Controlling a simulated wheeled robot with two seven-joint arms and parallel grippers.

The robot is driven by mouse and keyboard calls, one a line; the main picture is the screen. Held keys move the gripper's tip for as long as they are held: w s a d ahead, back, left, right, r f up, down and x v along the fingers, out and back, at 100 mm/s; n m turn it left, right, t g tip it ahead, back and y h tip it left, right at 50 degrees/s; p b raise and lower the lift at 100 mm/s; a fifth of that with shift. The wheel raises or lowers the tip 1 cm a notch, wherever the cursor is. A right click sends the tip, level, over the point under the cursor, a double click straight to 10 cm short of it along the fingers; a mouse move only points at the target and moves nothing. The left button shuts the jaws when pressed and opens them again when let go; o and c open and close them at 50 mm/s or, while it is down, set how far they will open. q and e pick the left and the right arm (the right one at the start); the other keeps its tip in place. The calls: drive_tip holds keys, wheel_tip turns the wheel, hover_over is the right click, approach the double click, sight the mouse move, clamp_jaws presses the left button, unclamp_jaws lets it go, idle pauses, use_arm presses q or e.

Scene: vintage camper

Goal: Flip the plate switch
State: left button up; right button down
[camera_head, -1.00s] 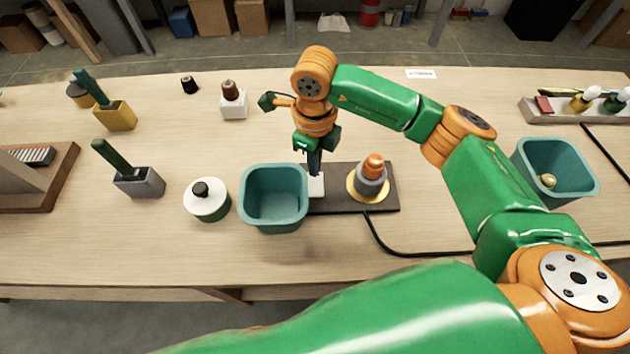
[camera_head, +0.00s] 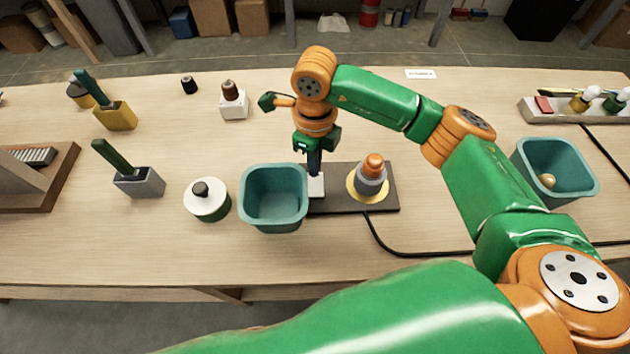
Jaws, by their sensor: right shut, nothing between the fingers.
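The plate switch is a small white block (camera_head: 317,188) on the left part of a dark plate (camera_head: 335,203). The same plate carries an orange-topped lamp-like piece (camera_head: 372,175) on a yellow ring at its right. My right gripper (camera_head: 314,172) points down at the white switch with its fingers shut and empty. Its tips are at the switch's upper edge; I cannot tell whether they touch it. The fingers hide part of the switch, and its rocker position does not show. My left gripper is not in view.
A teal bin (camera_head: 273,222) stands close at the plate's left. A white-lidded jar (camera_head: 207,206) is farther left. Another teal bin (camera_head: 570,196) with a small ball stands at the right. A black cable (camera_head: 400,252) runs from the plate. The front table strip is clear.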

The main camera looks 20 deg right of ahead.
drive_tip(key=shift+f+b, duration=0.9)
drive_tip(key=shift+f, duration=0.1)
idle(0.6)
drive_tip(key=shift+r, duration=0.15)
wheel_tip(320, 180, up, 7)
drive_tip(key=p, duration=0.5)
